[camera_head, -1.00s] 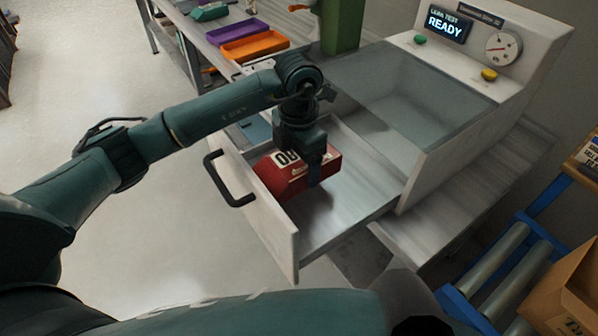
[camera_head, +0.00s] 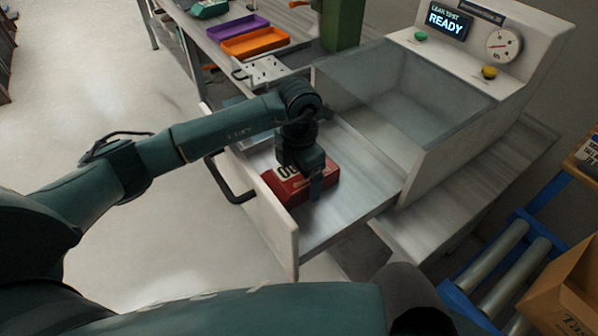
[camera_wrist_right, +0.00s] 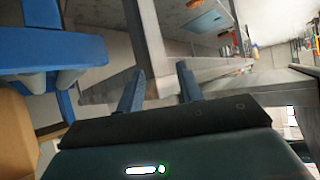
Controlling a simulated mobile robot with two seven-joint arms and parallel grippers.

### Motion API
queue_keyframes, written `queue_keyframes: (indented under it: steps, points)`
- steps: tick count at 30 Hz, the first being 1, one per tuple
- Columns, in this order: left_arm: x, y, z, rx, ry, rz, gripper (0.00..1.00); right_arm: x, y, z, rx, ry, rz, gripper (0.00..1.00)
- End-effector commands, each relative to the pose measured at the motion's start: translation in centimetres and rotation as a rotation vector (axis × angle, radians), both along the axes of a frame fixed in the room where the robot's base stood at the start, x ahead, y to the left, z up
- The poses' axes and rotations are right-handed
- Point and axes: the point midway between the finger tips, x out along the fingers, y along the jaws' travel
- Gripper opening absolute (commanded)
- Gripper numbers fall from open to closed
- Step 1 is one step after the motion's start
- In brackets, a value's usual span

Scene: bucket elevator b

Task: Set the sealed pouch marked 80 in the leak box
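A red pouch (camera_head: 290,188) with a white label sits low in the pulled-out drawer of the leak box (camera_head: 345,205). The figures on its label are partly hidden by my gripper, so I cannot read the full number. My left gripper (camera_head: 308,185) points down over the pouch and is shut on it, one finger showing against its right side. The pouch appears to be at the drawer floor; whether it bears fully on it is hard to tell. My right gripper (camera_wrist_right: 160,88) is empty, with its two fingers apart.
The drawer front with a black handle (camera_head: 230,182) stands at the left. The box's panel carries a screen reading READY (camera_head: 446,20), a gauge (camera_head: 503,44) and green and yellow buttons. A bench with purple and orange trays (camera_head: 254,42) is behind; a roller conveyor (camera_head: 500,265) is at right.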

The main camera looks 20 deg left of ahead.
Motion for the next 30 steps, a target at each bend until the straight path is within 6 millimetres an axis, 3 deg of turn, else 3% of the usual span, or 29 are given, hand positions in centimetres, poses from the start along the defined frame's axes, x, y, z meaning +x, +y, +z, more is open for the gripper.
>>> queue_keyframes:
  steps: [8, 13, 24, 30]
  points:
    - [0.0, 0.0, 0.0, 0.001, 0.001, 0.0, 1.0, -0.2, 0.3, 0.2, 0.005, -0.001, 0.004, 0.36]
    - [0.1, 0.0, 1.0, 0.0, -0.003, 0.0, 1.0, -0.4, 0.2, 0.1, 0.005, 0.006, 0.003, 0.36]
    - [0.1, 0.0, 8.6, 0.0, -0.005, -0.001, 1.0, -0.4, 0.4, -0.8, 0.008, -0.002, 0.01, 0.36]
    - [0.0, 0.0, 11.5, 0.0, -0.001, 0.0, 1.0, -0.1, 0.6, -0.4, 0.012, -0.018, 0.016, 0.36]
